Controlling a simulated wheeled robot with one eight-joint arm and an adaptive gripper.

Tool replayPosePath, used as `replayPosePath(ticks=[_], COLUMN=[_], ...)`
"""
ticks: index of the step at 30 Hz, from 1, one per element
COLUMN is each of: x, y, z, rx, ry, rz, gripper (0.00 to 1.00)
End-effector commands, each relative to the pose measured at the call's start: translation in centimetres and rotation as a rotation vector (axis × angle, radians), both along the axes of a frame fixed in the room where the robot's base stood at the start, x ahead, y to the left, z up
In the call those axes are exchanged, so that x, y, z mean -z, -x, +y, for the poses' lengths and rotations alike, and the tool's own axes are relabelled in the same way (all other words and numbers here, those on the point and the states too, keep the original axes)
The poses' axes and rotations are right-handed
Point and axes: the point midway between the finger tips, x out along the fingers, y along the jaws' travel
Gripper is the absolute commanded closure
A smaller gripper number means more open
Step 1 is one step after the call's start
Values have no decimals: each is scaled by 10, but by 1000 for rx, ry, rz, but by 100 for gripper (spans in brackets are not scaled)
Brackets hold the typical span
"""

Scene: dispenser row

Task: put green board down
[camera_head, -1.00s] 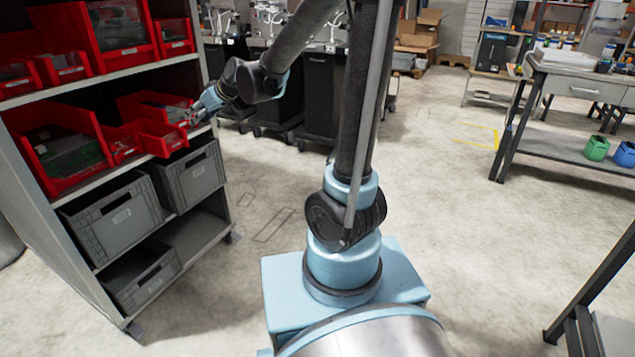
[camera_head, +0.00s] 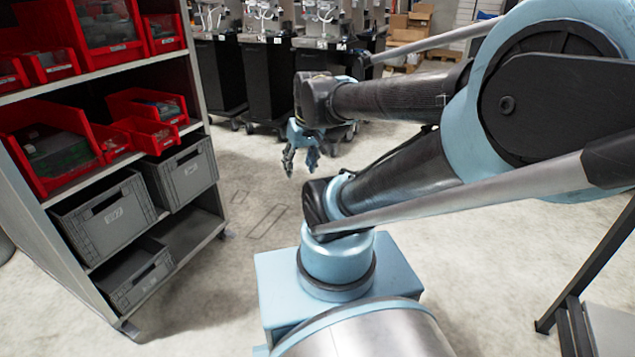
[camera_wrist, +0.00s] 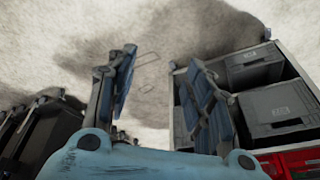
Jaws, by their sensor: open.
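My gripper (camera_head: 300,173) hangs in free air to the right of the shelf rack, fingers pointing down. In the wrist view my gripper (camera_wrist: 162,62) has its two fingers spread, with only floor visible between them. It is empty. Dark green board-like items lie in the large red bin (camera_head: 22,165) on the middle shelf. Another red bin (camera_head: 125,103) on that shelf, further back, holds greenish and grey items too small to tell apart. I cannot tell which of these is the green board.
The rack (camera_head: 195,232) holds red bins above and grey crates (camera_head: 105,217) below. Dark cabinets (camera_head: 268,85) stand in a row at the back. Cardboard boxes (camera_head: 408,35) are behind them. The floor (camera_head: 240,190) beside the rack is clear.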

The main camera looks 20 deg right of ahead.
Motion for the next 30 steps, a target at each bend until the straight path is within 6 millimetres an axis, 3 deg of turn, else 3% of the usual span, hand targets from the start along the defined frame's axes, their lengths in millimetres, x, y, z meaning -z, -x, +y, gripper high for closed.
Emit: replayPosePath(ticks=[3,10,26,29,30], x=[15,29,30,34,34], y=[30,59,60,51,51], z=[-20,-38,-39,-39,-39], rx=[80,158,163,161,161], ry=[30,61,63,63,63], rz=[53,107,111,122,122], gripper=[52,52,52,52,59])
